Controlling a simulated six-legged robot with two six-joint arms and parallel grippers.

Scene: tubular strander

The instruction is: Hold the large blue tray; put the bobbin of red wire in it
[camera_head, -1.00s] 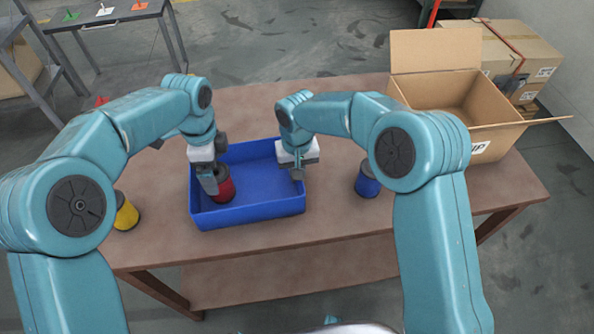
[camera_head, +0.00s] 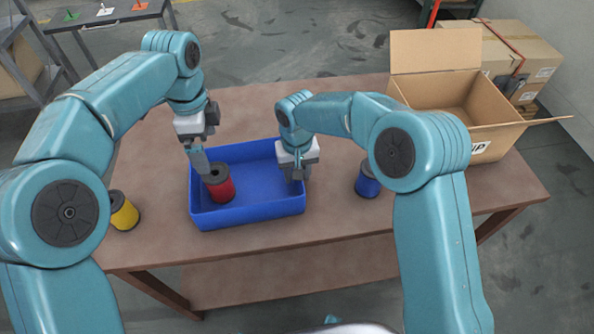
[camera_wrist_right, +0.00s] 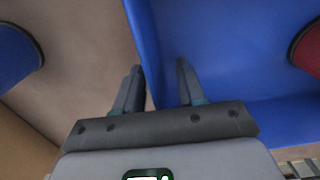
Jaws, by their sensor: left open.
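The large blue tray (camera_head: 252,216) lies on the brown table. The bobbin of red wire (camera_head: 222,190) stands upright in the tray's left part, and its edge shows in the right wrist view (camera_wrist_right: 308,50). My left gripper (camera_head: 203,168) is open and empty, above and just left of the bobbin, apart from it. My right gripper (camera_head: 296,174) is at the tray's right wall. In the right wrist view its two fingers (camera_wrist_right: 160,85) stand apart on either side of the wall, with a gap visible, so it looks open.
A bobbin of blue wire (camera_head: 368,180) stands right of the tray. A bobbin of yellow wire (camera_head: 123,212) stands near the table's left edge. An open cardboard box (camera_head: 460,105) is at the back right. The table (camera_head: 330,100) is clear behind the tray.

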